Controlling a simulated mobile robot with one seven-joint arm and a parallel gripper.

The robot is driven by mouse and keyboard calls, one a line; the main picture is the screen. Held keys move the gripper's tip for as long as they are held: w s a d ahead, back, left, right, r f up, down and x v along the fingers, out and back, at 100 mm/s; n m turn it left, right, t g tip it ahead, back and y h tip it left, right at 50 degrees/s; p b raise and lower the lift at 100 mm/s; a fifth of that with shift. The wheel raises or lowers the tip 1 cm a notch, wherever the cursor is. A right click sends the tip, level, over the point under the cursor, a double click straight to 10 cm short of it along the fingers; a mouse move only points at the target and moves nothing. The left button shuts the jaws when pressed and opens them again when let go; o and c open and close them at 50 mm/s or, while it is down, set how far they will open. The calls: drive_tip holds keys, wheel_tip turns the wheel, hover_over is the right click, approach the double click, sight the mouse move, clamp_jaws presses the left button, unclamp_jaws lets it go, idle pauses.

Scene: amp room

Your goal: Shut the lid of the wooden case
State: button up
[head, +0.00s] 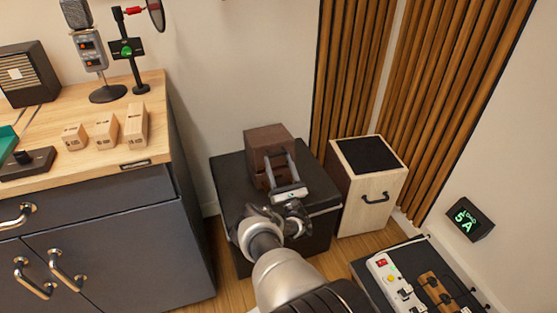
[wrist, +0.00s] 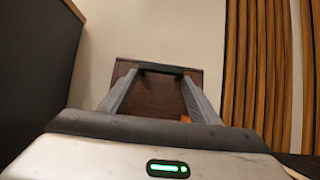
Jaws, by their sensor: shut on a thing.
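The dark brown wooden case (head: 264,135) sits on a black box (head: 228,172) in the middle of the head view. My gripper (head: 279,157) reaches its near side, with one finger on each side of a part of it. In the wrist view the case's brown panel (wrist: 158,97) lies beyond and between the fingers. A dark bar (wrist: 162,68) spans between the fingertips (wrist: 163,72), and my gripper is shut on it. The bar appears to belong to the case. My fingers hide part of the case's front, and I cannot tell the lid's exact angle.
A dark cabinet with a wooden top (head: 150,95) stands to the left. A pale wooden box with a black top (head: 350,195) stands close on the right. Slatted wall panels (head: 345,70) rise behind. A black case with devices (head: 365,275) is at lower right.

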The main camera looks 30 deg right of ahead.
drive_tip(key=shift+w+f, duration=0.15)
drive_tip(key=shift+f, duration=0.05)
drive_tip(key=o, duration=1.5)
drive_tip(key=shift+s+f, duration=0.15)
drive_tip(key=shift+s, duration=0.15)
drive_tip(key=v, duration=0.7)
drive_tip(key=shift+w, duration=0.1)
